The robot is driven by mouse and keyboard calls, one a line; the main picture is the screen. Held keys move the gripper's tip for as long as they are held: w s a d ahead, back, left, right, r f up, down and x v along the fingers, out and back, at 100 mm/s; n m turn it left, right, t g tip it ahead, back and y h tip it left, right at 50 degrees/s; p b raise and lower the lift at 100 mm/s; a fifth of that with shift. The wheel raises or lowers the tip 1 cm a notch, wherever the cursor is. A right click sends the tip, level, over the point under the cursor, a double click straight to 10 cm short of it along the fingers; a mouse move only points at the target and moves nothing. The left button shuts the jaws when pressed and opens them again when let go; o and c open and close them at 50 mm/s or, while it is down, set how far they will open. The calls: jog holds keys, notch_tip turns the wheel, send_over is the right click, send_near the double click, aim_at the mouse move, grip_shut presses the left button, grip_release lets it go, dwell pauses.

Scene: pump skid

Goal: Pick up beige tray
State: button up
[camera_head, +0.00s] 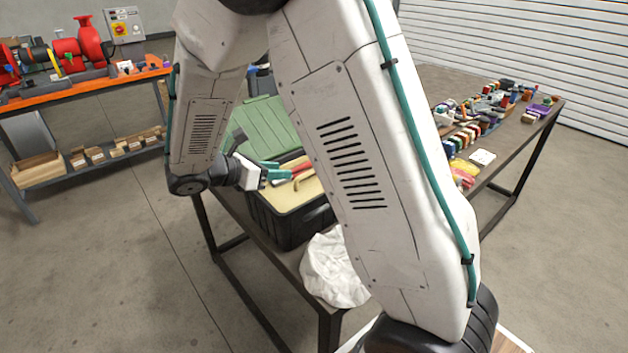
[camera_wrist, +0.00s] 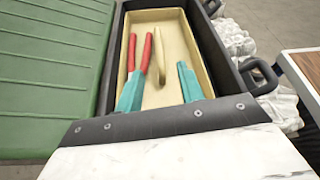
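The beige tray (camera_wrist: 172,22) sits inside an open black toolbox (camera_wrist: 228,58) on a dark table. The tray also shows in the head view (camera_head: 283,198), partly hidden by my arm. A red-handled tool (camera_wrist: 146,52) and a yellowish curved tool (camera_wrist: 159,56) lie in the tray. My gripper (camera_wrist: 159,80) has teal fingertips spread apart, so it is open, and it is over the tray. The yellowish tool shows between the fingertips, not gripped. The left fingertip overlaps the red-handled tool in view; I cannot tell whether they touch.
The green lid (camera_head: 265,130) stands open beside the toolbox. A black handle (camera_wrist: 260,76) juts from its right side. A crumpled white cloth (camera_head: 332,272) hangs at the table edge. Another table (camera_head: 520,135) with many small items is at right; an orange bench (camera_head: 85,84) stands at left.

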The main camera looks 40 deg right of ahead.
aim_at(311, 171)
jog(key=x, duration=1.2)
jog(key=shift+w, duration=0.1)
grip_shut()
